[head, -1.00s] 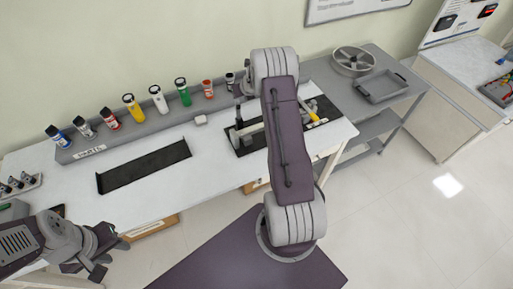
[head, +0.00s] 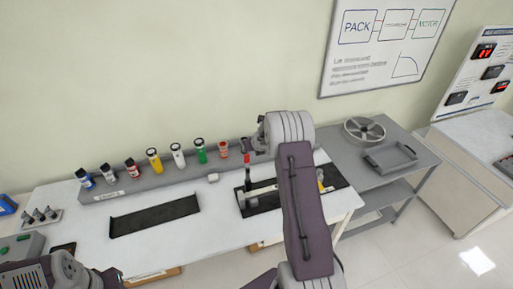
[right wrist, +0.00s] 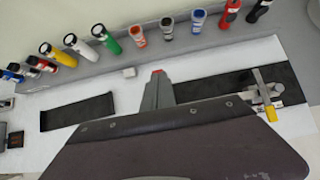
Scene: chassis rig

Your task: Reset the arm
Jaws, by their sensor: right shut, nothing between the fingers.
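My right arm rises through the middle of the head view, with a purple link (head: 305,215) and a grey joint at its top. In the right wrist view my right gripper (right wrist: 158,76) is shut and empty. In the head view the gripper is mostly hidden around the joint. My left arm is at the lower left corner of the head view. Its left gripper is mostly cut off by the bottom edge, so its jaws cannot be read.
The white table (head: 100,245) holds a rack of coloured bottles (head: 150,180), an empty black tray (head: 155,215) and a black mat (head: 265,203) with grey and yellow parts. A grey cart (head: 405,135) with a wheel (head: 365,130) stands right. Floor is clear at lower right.

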